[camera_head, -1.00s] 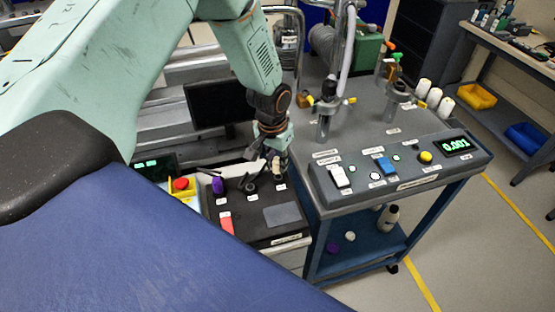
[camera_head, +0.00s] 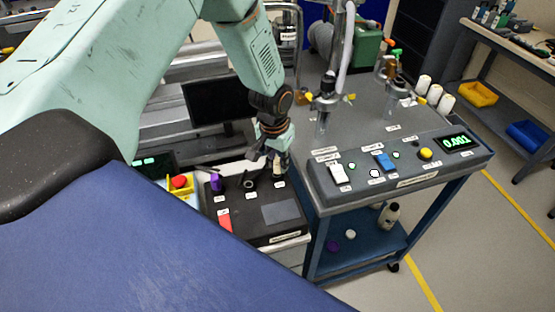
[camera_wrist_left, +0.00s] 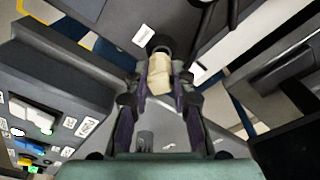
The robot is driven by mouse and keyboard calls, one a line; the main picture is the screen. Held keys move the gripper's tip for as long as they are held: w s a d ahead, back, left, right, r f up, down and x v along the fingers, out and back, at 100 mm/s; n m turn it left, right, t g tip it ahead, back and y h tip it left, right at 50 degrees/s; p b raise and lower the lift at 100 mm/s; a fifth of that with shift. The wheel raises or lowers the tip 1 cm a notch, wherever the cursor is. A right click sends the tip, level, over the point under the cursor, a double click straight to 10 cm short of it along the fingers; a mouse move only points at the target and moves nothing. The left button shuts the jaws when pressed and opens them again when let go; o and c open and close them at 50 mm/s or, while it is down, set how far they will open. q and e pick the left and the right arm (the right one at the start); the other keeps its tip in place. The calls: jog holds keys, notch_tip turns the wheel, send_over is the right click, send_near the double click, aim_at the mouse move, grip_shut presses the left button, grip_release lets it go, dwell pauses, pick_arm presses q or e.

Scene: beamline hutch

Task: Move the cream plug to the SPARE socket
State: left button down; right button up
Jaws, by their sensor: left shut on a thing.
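The cream plug (camera_head: 277,169) is between the fingers of my left gripper (camera_head: 275,158), at the back right of the black socket panel (camera_head: 258,234). In the left wrist view the cream plug (camera_wrist_left: 159,76) stands between the two fingertips of the left gripper (camera_wrist_left: 160,92), which is shut on it. A dark round socket (camera_wrist_left: 159,43) shows at the plug's far end; whether the plug is seated in it or just above it I cannot tell. An empty black socket (camera_head: 249,183) is to its left. The labels are too small to read. My right gripper is out of view.
A purple plug (camera_head: 216,183) and a red part (camera_head: 225,219) are on the panel. A red emergency button (camera_head: 180,181) is at left. A grey control console (camera_head: 400,185) on a blue cart stands close on the right. A dark monitor (camera_head: 213,102) is behind.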

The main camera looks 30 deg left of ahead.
pick_arm(q)
jog(key=shift+s+a, duration=0.1)
jog(key=shift+f, duration=0.1)
dwell(0.4)
jog(key=shift+f, duration=0.15)
jog(key=shift+f+b, duration=0.35)
jog(key=shift+b, duration=0.05)
dwell(0.3)
jog(key=c, duration=1.1)
grip_release()
jog(key=shift+c, duration=0.2)
jog(key=shift+o, duration=0.4)
